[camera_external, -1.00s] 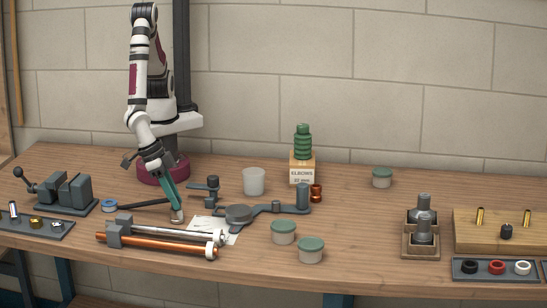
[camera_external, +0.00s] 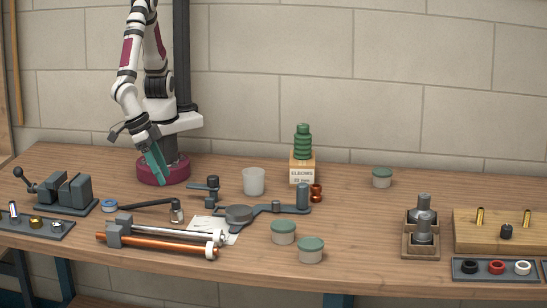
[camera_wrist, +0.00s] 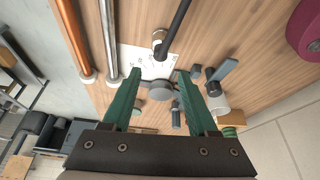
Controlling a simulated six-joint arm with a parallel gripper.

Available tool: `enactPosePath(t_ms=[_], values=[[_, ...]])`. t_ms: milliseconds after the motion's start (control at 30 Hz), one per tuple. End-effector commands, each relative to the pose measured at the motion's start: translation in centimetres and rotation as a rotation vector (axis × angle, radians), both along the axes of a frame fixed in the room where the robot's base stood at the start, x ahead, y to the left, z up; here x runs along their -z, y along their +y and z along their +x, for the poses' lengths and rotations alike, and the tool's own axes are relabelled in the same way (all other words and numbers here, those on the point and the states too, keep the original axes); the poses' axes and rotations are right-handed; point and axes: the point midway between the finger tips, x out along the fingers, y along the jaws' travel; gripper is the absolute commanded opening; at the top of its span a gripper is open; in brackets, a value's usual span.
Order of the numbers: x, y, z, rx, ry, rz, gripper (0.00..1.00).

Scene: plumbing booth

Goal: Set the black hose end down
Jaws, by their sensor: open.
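The black hose (camera_external: 148,205) lies on the bench, running from near a blue ring to a metal fitting (camera_external: 177,212) at its right end. The fitting appears to rest on the bench near a white paper sheet. In the wrist view the hose (camera_wrist: 177,27) slants down to the same fitting (camera_wrist: 158,38), which is beyond my fingertips. My gripper (camera_external: 162,183) has green fingers, open and empty, above and behind the hose, apart from it. In the wrist view, my gripper (camera_wrist: 157,76) shows a clear gap between its fingers.
A vise (camera_external: 70,192) and blue ring (camera_external: 109,205) are to the left. A copper pipe (camera_external: 165,245) and silver pipe lie in front. A grey pivoted tool (camera_external: 262,211), white cup (camera_external: 254,182) and lidded tubs (camera_external: 283,232) are to the right. Bench beyond the tubs is partly clear.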

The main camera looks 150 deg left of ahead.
Motion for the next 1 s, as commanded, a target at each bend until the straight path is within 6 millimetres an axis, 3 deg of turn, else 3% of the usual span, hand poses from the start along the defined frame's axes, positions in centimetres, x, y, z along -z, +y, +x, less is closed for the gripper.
enactPosePath(t_ms=[100, 267, 367, 433, 500, 600, 700, 800, 1000], values=[[-2.4, -0.9, -0.6, 0.002, -0.002, -0.003, 0.59], [-4.1, -0.6, -1.0, 0.021, 0.015, 0.005, 0.59], [-6.0, 3.4, -1.8, 0.159, 0.112, 0.042, 0.59], [-7.7, 7.7, -3.5, 0.343, 0.228, 0.066, 0.59], [-9.0, 11.4, -6.1, 0.564, 0.345, 0.07, 0.59], [-9.9, 14.8, -10.2, 0.877, 0.465, 0.052, 0.59], [-10.1, 16.3, -13.4, 1.128, 0.521, 0.031, 0.59], [-10.1, 16.7, -15.0, 1.281, 0.541, 0.024, 0.59], [-10.0, 16.8, -15.6, 1.342, 0.548, 0.022, 0.59]])
